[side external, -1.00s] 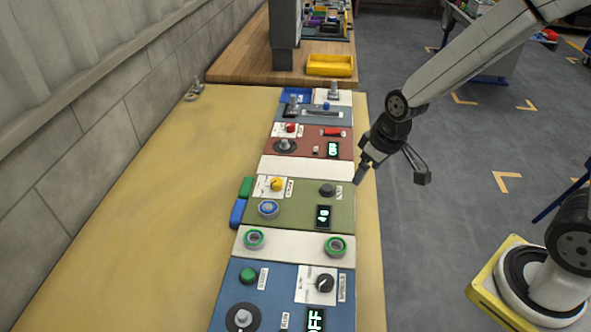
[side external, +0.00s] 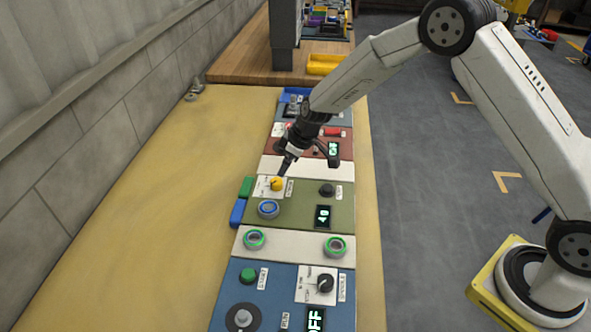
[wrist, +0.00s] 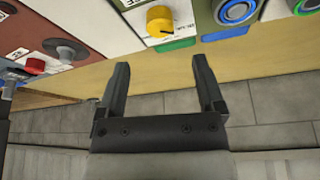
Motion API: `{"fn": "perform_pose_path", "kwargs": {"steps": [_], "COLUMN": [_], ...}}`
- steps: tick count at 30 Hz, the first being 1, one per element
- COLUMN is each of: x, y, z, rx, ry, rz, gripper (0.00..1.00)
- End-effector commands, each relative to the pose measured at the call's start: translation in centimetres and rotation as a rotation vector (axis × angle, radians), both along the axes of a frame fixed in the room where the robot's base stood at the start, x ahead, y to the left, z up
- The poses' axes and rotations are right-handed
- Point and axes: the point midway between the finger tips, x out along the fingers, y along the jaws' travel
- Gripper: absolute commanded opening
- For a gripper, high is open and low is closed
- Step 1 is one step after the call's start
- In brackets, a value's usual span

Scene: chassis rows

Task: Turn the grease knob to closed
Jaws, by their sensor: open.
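A yellow knob (side external: 277,184) sits on a white plate at the left of the green panel (side external: 300,213). In the wrist view the yellow knob (wrist: 160,21) is at the top, with a dark mark on its lower part and printed labels beside it. I cannot read which label says grease. My gripper (side external: 284,171) hangs just above and behind the yellow knob in the side view. In the wrist view my gripper (wrist: 158,62) is open and empty, its fingers apart and the knob beyond the tips. I cannot tell whether a finger touches the knob.
A black knob (side external: 327,190), a blue-ringed button (side external: 268,209) and a small display (side external: 323,216) share the green panel. A red panel (side external: 342,145) lies behind, a blue panel (side external: 262,295) in front. The yellow bench (side external: 150,210) left of the panels is clear.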

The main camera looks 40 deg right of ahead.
Motion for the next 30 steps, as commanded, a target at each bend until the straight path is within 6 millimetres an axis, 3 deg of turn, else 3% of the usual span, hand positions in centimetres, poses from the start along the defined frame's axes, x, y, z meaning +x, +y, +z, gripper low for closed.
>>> {"fn": "perform_pose_path", "kwargs": {"steps": [14,30], "x": [0.4,2.1], "y": [0.3,1.3], "z": [-0.9,-5.5], "rx": [0.001,0.000], "ry": [-0.001,-0.002], "rz": [0.008,0.006], "gripper": [0.87,0.87]}}
